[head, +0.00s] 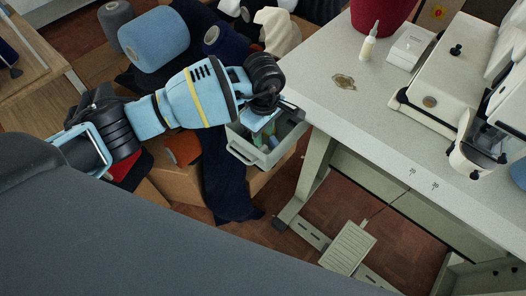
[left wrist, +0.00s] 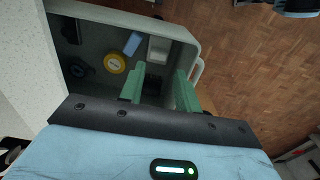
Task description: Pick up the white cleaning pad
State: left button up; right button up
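A white, roughly square piece (left wrist: 158,50), which looks like the cleaning pad, lies in a grey bin (left wrist: 190,28) in the left wrist view. The bin (head: 242,152) also shows in the head view, beside the table; I cannot make out the pad there. My left gripper (head: 265,142) reaches down into the bin from above. In the left wrist view its green fingers (left wrist: 161,72) are apart, with no object visible between them. Their tips appear just short of the white piece; their height above it is unclear. My right gripper is not in view.
The bin also holds a yellow disc (left wrist: 114,64), a blue block (left wrist: 132,43) and dark items. The speckled table (head: 320,75) borders it on the right, carrying a sewing machine (head: 470,110), a small bottle (head: 369,42) and a white box (head: 411,45). Thread cones (head: 153,40) stand behind.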

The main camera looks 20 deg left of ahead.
aim_at(263, 148)
pick_arm(q)
jog(key=shift+w+a+f, duration=0.1)
jog(key=shift+w+f, duration=0.05)
jog(key=shift+f, duration=3.2)
jog(key=shift+c, duration=0.4)
jog(key=c, duration=0.5)
jog(key=shift+r, duration=0.1)
notch_tip(263, 148, up, 10)
jog(key=shift+f, duration=0.1)
